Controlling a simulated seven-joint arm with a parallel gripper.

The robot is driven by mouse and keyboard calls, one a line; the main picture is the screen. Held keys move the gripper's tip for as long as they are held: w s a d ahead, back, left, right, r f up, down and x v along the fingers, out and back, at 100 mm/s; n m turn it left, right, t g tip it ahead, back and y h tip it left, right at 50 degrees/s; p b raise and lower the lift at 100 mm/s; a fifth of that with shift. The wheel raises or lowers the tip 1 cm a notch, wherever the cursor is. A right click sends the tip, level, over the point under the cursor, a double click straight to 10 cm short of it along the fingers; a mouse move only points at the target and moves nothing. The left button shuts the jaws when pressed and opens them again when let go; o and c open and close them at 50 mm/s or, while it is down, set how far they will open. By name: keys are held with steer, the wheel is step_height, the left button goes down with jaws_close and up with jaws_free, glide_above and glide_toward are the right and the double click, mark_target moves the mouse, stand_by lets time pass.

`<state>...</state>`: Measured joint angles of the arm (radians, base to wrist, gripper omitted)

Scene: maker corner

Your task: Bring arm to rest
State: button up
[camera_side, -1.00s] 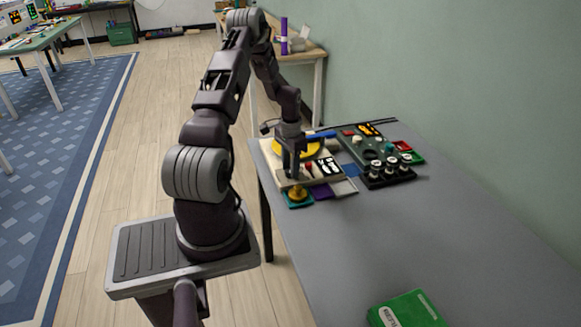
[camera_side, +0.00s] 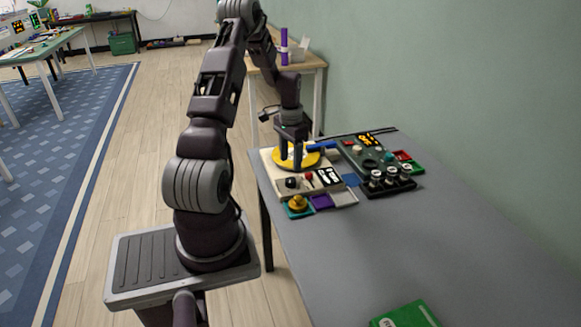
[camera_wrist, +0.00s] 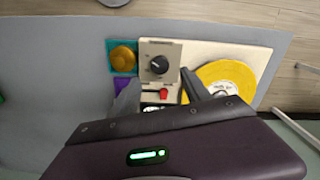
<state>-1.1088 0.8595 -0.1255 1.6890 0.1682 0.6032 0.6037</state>
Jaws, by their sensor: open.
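My gripper (camera_side: 291,158) is over the cream panel board (camera_side: 268,168) at the far end of the grey table (camera_side: 400,245). Its fingers point down, with nothing seen between them. In the wrist view my gripper (camera_wrist: 160,92) is open, its two fingers apart on either side of a red slider knob (camera_wrist: 163,93). Whether the fingers touch the board is hard to tell. The board carries a yellow disc (camera_side: 312,160) and a black dial (camera_side: 291,182). The yellow disc (camera_wrist: 222,78) and black dial (camera_wrist: 158,65) also show in the wrist view.
A yellow button on a teal base (camera_side: 297,205) sits at the board's near edge. A dark panel with several knobs (camera_side: 372,157) stands to the right. A green box (camera_side: 405,315) lies at the table's near end. The middle of the table is clear.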

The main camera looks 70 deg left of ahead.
stand_by(0.3)
steer(key=w+d+r+m+t+y, duration=0.1)
steer(key=w+d+r, duration=0.1)
steer(key=d+r, duration=0.8)
steer(key=w+d+r+m+t+y, duration=0.1)
steer(key=w+d+r, duration=0.2)
steer(key=d+r, duration=0.75)
steer(key=s+d+r+t+h, duration=0.1)
steer(key=s+d+r, duration=0.1)
steer(key=s+d, duration=0.6)
steer(key=s+d+r+m+t+h, duration=0.1)
steer(key=s+d+r+t, duration=0.1)
steer(key=s+d, duration=0.6)
steer(key=shift+d+r+t, duration=0.3)
steer(key=shift+d+r, duration=0.5)
steer(key=shift+d, duration=0.3)
